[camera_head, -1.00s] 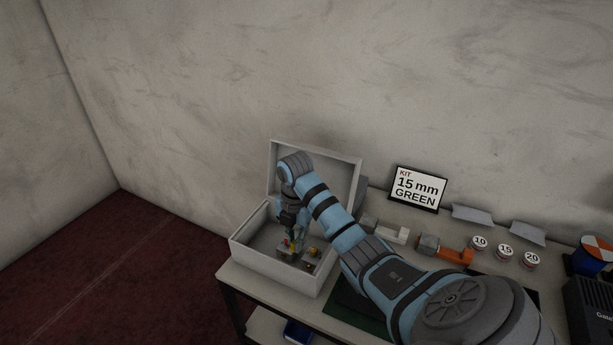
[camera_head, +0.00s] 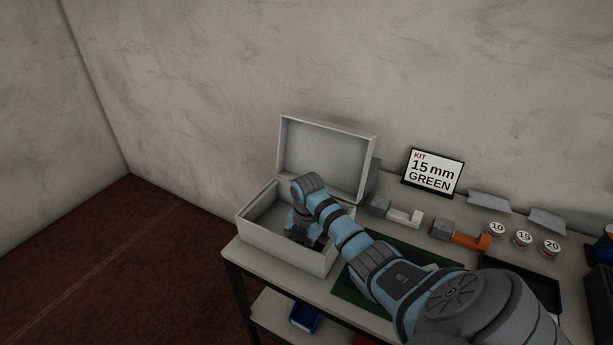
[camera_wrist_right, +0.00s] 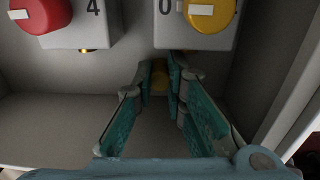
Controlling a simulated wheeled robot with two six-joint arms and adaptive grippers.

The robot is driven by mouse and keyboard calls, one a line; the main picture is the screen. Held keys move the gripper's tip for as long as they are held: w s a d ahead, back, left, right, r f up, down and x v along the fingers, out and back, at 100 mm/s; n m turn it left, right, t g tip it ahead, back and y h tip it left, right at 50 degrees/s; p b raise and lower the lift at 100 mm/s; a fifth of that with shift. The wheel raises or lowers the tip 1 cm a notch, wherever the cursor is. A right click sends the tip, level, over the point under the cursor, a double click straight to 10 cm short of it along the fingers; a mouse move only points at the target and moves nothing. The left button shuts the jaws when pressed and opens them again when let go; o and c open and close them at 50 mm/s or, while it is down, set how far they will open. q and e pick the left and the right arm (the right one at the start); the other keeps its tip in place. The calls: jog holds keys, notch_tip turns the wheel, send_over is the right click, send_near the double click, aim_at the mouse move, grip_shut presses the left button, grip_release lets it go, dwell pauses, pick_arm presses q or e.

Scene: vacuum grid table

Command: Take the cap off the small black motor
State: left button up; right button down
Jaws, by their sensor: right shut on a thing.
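I cannot make out a small black motor or its cap in either view. My right gripper (camera_head: 312,241) reaches down into the open light-grey box (camera_head: 300,255) in the head view. In the right wrist view its two green-lined fingers (camera_wrist_right: 160,78) are closed around a small yellowish, brass-like piece (camera_wrist_right: 159,80) below a grey block marked 0 (camera_wrist_right: 170,32). That block carries a yellow knob (camera_wrist_right: 208,14). Left of it is a grey block marked 4 (camera_wrist_right: 97,27) with a red knob (camera_wrist_right: 42,12). My left gripper is not in view.
The box lid (camera_head: 327,158) stands open at the back. To the right are a sign (camera_head: 433,172) reading KIT 15 mm GREEN, an orange-and-grey part (camera_head: 460,234), a grey-and-white part (camera_head: 397,213) and round tins (camera_head: 522,239) marked 10, 15 and 20. A blue bin (camera_head: 304,318) is below.

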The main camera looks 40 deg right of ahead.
jog(key=shift+s+a+r, duration=0.1)
jog(key=shift+a+r, duration=0.05)
jog(key=c, duration=1.6)
grip_release()
jog(key=shift+w+d+f, duration=0.2)
jog(key=shift+w, duration=0.05)
jog(key=shift+o, duration=0.2)
jog(key=shift+s+r, duration=0.1)
jog(key=shift+r, duration=0.1)
notch_tip(320, 180, up, 12)
jog(key=p, duration=0.2)
